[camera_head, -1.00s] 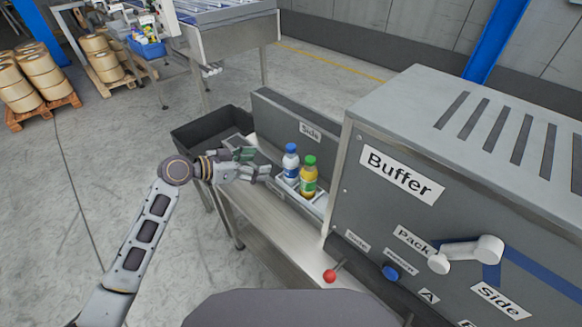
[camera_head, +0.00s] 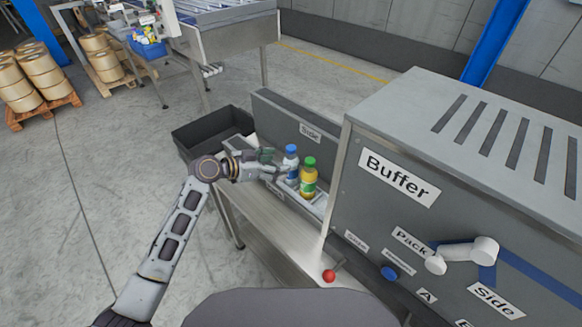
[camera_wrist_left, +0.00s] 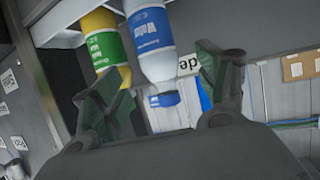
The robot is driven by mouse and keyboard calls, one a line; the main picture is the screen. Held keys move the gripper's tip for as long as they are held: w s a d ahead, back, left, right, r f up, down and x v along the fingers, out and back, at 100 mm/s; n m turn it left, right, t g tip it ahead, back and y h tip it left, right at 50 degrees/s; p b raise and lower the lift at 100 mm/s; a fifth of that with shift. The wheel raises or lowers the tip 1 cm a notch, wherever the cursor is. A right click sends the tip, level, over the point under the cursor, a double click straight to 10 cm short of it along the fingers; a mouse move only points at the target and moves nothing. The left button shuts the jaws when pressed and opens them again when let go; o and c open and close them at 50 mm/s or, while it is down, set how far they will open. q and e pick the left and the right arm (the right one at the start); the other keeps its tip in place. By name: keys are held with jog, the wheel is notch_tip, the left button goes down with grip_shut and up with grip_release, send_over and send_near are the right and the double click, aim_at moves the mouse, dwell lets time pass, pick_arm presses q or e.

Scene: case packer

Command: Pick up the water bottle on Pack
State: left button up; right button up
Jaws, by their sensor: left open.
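The water bottle (camera_head: 291,157) is white with a blue cap and stands upright in the channel beside the Buffer machine. It also shows in the left wrist view (camera_wrist_left: 150,40), with "Water" on its blue label. My left gripper (camera_head: 279,165) is open just left of the bottle, at about its height. In the left wrist view the bottle lies ahead, between the directions of the two spread fingers (camera_wrist_left: 165,88). In the head view the fingertips partly overlap the bottle's lower side; I cannot tell whether they touch. My right gripper is not in view.
A yellow juice bottle with a green cap (camera_head: 309,178) stands close beside the water bottle, on the right. The Buffer machine (camera_head: 450,165) rises to the right. A side wall (camera_head: 285,118) stands behind the bottles. A black bin (camera_head: 205,130) is at the channel's far left end.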

aim_at(284, 164)
pick_arm(q)
jog(key=shift+x, duration=0.85)
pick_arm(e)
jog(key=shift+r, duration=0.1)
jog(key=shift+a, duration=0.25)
pick_arm(q)
jog(key=shift+w+d+f, duration=0.15)
jog(key=shift+w+d, duration=0.05)
jog(key=shift+d, duration=0.2)
jog(key=shift+p+x, duration=0.65)
jog(key=shift+x, duration=0.45)
jog(key=shift+w+d+f, duration=0.25)
jog(key=shift+d+f, duration=0.2)
jog(key=shift+d, duration=0.05)
jog(key=shift+w+d+f, duration=0.15)
jog(key=shift+d, duration=0.1)
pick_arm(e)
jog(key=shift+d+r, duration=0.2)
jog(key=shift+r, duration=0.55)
pick_arm(q)
jog(key=shift+c, duration=0.5)
